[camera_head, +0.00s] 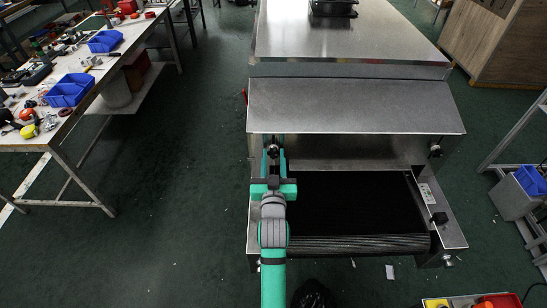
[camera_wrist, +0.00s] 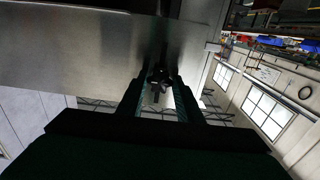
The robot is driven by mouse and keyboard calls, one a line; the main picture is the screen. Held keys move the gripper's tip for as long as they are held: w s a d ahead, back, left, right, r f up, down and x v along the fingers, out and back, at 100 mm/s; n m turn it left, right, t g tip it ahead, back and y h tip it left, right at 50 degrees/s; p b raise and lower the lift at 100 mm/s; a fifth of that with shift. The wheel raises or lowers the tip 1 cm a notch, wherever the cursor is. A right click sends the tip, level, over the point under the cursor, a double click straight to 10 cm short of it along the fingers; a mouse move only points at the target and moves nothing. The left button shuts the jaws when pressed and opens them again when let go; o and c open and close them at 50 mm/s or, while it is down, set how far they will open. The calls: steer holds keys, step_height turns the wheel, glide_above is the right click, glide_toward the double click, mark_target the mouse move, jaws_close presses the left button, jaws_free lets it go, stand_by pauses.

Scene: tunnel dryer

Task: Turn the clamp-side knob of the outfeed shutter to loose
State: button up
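The outfeed shutter (camera_head: 355,105) is a sloped bare-metal plate across the mouth of the dryer, above the black belt. One dark knob (camera_head: 436,150) is at its right side. Another small dark knob (camera_wrist: 158,76) shows in the wrist view, in line with the gap between my fingers. My gripper (camera_head: 273,150) is at the left side of the opening, just below the shutter's lower edge, and hides most of that area in the head view. In the wrist view my gripper's two fingers (camera_wrist: 160,98) are apart, with a gap around the knob; I see no clear contact.
The black conveyor belt (camera_head: 355,205) runs out below, between metal side rails. A control panel with a black knob (camera_head: 439,218) is on the right rail. A workbench (camera_head: 50,130) with blue bins stands at the left. Green floor is clear between bench and dryer.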

steer(key=shift+c, duration=1.3)
steer(key=n, duration=0.4)
steer(key=shift+n, duration=0.4)
steer(key=n, duration=1.7)
steer(key=shift+n, duration=0.4)
